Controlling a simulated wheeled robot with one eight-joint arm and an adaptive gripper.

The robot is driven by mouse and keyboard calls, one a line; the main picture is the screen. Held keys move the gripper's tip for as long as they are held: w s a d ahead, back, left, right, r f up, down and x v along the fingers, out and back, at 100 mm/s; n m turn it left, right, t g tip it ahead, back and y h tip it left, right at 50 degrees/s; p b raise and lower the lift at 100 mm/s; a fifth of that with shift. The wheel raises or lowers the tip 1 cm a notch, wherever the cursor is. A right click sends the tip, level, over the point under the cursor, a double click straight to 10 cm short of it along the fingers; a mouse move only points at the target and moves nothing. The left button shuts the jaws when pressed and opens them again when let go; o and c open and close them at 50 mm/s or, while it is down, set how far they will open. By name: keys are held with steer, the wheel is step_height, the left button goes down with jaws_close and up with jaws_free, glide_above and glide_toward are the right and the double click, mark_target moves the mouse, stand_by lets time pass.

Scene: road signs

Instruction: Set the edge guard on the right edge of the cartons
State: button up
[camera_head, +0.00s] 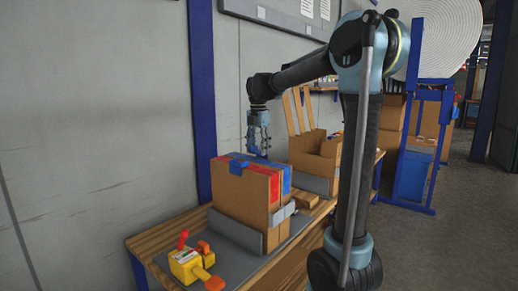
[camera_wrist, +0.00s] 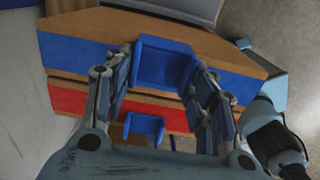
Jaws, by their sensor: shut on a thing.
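The cartons (camera_head: 240,196) stand upright side by side on the bench, brown with a red and a blue band along the top. One blue edge guard (camera_head: 238,162) sits on the top edge of the cartons at the left; it also shows in the wrist view (camera_wrist: 145,126). My gripper (camera_head: 259,152) is above and behind the cartons, pointing down. In the wrist view its fingers (camera_wrist: 165,72) are shut on another blue edge guard (camera_wrist: 166,60), which shows over the blue band. Whether this guard touches the carton cannot be told. In the head view it is not clear.
A grey holder (camera_head: 236,232) with upright walls surrounds the cartons' base. A yellow and red tool (camera_head: 190,262) lies at the bench's near end. An open carton (camera_head: 316,155) stands beyond. The wall (camera_head: 95,110) runs close behind the bench.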

mark_target(258, 152)
steer(key=shift+f, duration=0.2)
steer(key=o, duration=1)
step_height(258, 152, up, 13)
steer(key=s+d+f+m, duration=0.6)
steer(key=s+d+m, duration=0.1)
steer(key=s+d, duration=0.15)
steer(key=s+d+f+m, duration=0.4)
steer(key=s+f+m, duration=0.3)
steer(key=f, duration=0.2)
steer(key=s+d+f+m+t, duration=0.1)
steer(key=s+d+f+m, duration=0.4)
steer(key=f, duration=0.5)
steer(key=s+d+f+m+t, duration=0.1)
steer(key=s+d+f+m, duration=0.3)
steer(key=s+f+m, duration=0.5)
steer(key=shift+s+d+f, duration=0.1)
steer(key=shift+s+f, duration=0.25)
steer(key=shift+s, duration=0.25)
steer(key=shift+s+d+f, duration=0.1)
steer(key=shift+s+f, duration=0.2)
steer(key=shift+s, duration=0.3)
